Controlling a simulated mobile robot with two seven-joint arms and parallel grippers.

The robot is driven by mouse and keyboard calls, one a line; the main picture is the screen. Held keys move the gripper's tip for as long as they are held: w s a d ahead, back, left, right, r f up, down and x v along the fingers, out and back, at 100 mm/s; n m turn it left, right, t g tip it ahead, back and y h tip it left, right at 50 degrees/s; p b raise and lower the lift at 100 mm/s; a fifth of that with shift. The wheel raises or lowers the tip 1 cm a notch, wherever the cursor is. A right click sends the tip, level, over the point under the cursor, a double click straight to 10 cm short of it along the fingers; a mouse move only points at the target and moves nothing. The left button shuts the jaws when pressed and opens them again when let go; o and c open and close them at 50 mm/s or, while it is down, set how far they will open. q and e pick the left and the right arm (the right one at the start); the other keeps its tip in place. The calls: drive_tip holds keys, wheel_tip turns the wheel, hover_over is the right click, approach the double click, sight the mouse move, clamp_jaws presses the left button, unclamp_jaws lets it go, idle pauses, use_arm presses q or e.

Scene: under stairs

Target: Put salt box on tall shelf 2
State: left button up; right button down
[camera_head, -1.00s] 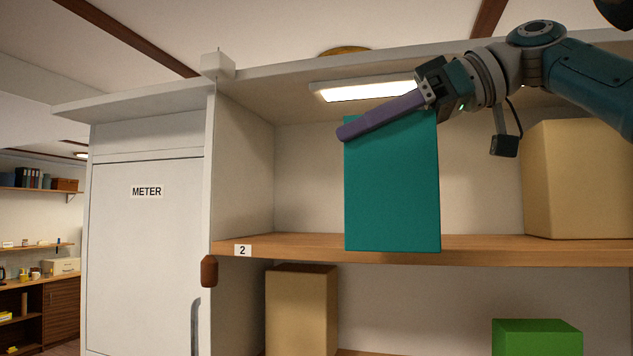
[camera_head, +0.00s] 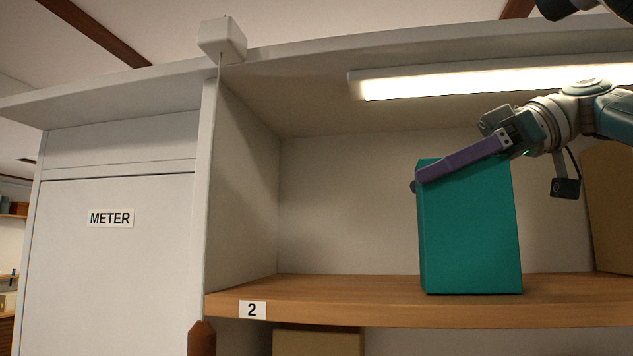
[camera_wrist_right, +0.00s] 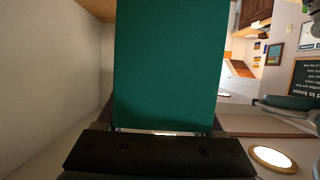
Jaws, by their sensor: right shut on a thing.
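The salt box, a teal upright box (camera_head: 470,235), is at tall shelf 2 (camera_head: 330,306), the wooden board labelled "2". Its lower edge appears near the board's front edge; I cannot tell if it touches. My right gripper (camera_head: 418,180) is shut on the upper part of the box, with a purple finger sloping down across its top. In the right wrist view the teal box (camera_wrist_right: 165,65) fills the middle between the two fingers. My left gripper is not in view.
A tan box (camera_head: 610,210) stands at the right on the same shelf. Another tan box (camera_head: 318,342) shows below. The board left of the teal box is clear. A lit lamp (camera_head: 490,80) hangs under the top panel. A white METER cabinet (camera_head: 110,260) is at left.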

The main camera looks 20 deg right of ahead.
drive_tip(key=shift+s, duration=0.1)
drive_tip(key=shift+f, duration=0.15)
drive_tip(key=shift+c, duration=0.2)
unclamp_jaws()
